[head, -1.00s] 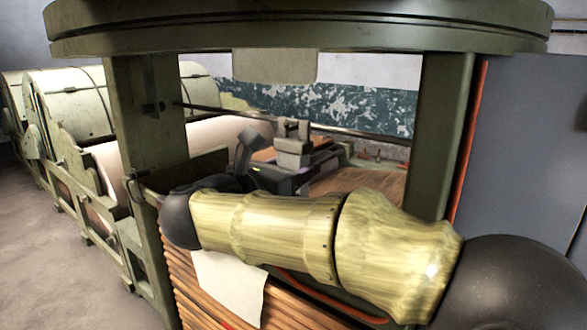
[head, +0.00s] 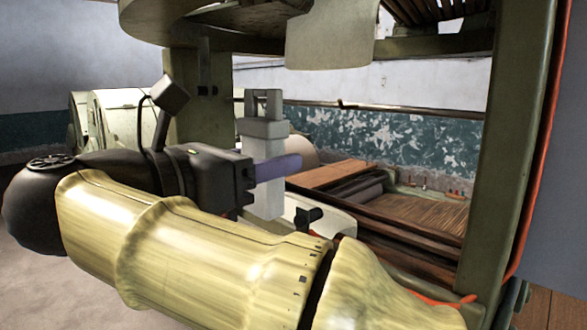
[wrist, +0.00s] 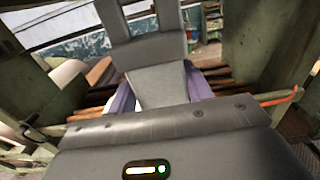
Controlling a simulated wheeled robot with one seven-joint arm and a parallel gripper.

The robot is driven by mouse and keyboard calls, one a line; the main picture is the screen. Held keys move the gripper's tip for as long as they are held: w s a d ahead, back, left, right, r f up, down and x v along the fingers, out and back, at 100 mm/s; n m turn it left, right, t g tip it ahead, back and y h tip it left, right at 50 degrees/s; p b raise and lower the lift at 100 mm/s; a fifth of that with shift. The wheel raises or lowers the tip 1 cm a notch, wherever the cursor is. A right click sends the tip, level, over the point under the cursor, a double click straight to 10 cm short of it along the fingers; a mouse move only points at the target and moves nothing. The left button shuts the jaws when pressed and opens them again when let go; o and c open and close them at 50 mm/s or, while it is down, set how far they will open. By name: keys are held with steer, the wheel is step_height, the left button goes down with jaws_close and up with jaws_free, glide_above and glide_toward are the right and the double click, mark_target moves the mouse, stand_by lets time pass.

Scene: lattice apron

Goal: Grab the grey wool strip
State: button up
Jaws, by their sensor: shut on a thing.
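A pale grey piece (head: 265,146), which I take for the grey wool strip, is in my gripper (head: 278,167). It looks upright and stepped, with a forked top and a wider band below it. In the wrist view the grey strip (wrist: 152,52) lies between the two purple fingers of my gripper (wrist: 161,88), which are shut on it. The fingers cover part of its sides. In the head view it appears clear of the machine frame, with its lower end in front of a whitish surface.
A green machine frame has a post (head: 490,180) at the right and a round top (head: 200,20) above. Brown wooden slats (head: 420,212) lie behind, right of the gripper. A thin dark rail (head: 400,107) crosses behind. Bare floor (head: 60,280) is at the lower left.

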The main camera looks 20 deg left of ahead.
steer(key=shift+s+a, duration=0.2)
steer(key=shift+s, duration=0.35)
